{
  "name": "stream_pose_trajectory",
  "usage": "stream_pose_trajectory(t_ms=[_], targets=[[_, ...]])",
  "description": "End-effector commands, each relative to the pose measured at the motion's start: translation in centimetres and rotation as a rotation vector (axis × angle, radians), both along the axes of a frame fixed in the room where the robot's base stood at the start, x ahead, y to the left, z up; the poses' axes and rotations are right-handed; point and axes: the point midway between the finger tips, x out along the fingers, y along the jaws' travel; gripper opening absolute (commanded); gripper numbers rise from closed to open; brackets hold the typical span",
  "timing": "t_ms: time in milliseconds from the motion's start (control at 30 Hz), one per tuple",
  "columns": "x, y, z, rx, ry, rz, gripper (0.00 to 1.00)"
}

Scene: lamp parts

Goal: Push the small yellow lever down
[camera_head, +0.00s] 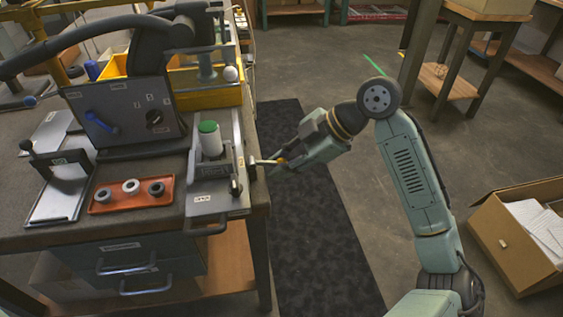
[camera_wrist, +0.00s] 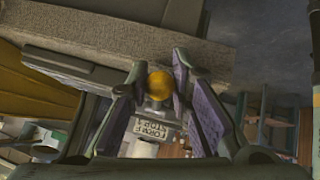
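The small yellow lever shows as a round yellow knob (camera_wrist: 160,85) in the middle of the wrist view. It sits between the two fingertips of my gripper (camera_wrist: 159,72), which are spread with one on each side. The fingers are apart, and the right one looks very close to the knob; whether it touches, I cannot tell. In the head view my gripper (camera_head: 268,163) is at the right edge of the workbench, beside the grey fixture (camera_head: 212,195).
A green-topped white cylinder (camera_head: 209,138) stands on the fixture. A red tray (camera_head: 104,206) with several rings lies to its left, and a dark panel (camera_head: 125,133) stands behind. Right of the bench are a dark floor mat (camera_head: 325,250) and an open cardboard box (camera_head: 490,225).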

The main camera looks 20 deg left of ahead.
Motion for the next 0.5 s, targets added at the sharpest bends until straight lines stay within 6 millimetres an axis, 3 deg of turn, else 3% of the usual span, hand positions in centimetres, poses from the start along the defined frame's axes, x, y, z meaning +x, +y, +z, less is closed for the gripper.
stream_pose_trajectory(t_ms=[300, 500], targets=[[-0.05, -0.01, -0.08, -0.002, 0.002, 0.002, 0.41], [-0.04, -0.01, -0.05, -0.002, 0.000, 0.001, 0.41]])
